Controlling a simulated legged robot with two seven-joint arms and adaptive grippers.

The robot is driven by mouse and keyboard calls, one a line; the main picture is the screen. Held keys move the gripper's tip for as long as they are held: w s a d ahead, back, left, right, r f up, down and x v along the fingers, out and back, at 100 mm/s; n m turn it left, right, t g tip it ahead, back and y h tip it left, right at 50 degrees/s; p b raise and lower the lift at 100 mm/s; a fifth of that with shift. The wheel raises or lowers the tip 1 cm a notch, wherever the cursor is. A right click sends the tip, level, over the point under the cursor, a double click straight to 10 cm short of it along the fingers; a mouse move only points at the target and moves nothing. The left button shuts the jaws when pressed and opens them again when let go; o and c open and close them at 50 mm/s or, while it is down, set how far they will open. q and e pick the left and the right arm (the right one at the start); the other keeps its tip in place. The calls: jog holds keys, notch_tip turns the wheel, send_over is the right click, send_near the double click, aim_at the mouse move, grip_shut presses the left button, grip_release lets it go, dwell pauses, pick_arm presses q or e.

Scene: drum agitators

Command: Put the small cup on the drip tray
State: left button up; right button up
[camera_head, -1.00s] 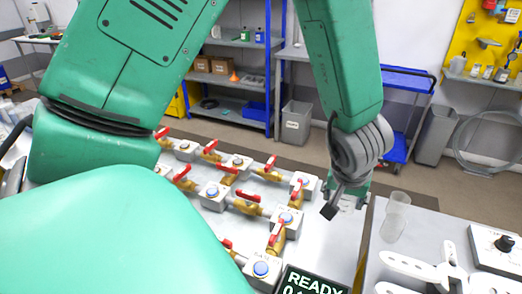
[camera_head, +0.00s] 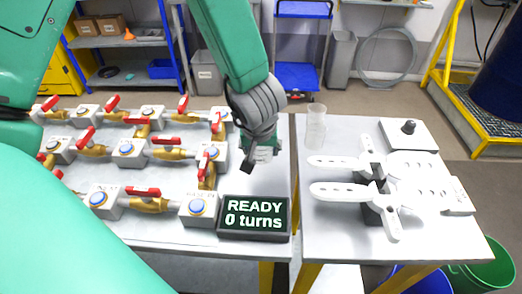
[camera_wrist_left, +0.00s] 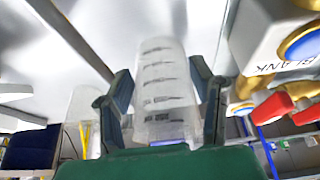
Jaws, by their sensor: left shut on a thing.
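The small cup (camera_wrist_left: 165,90) is clear, with dark graduation marks, and sits between the two dark fingers of my left gripper (camera_wrist_left: 160,105) in the left wrist view. In the head view my left gripper (camera_head: 258,158) is over the right end of the left table, behind the READY display; its cup is hardly visible there. A yellow-framed grating (camera_head: 488,118) under a dark blue drum is at the far right; I cannot tell whether it is the drip tray. My right gripper is not in view.
Another clear cup (camera_head: 315,127) stands on the right table (camera_head: 318,232), near white paddles (camera_head: 350,190) and a knob box (camera_head: 408,134). Brass valves with red handles (camera_head: 150,192) cover the left table. Green (camera_head: 488,268) and blue buckets are below.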

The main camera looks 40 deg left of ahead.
pick_arm(q)
jog(key=o, duration=1.3)
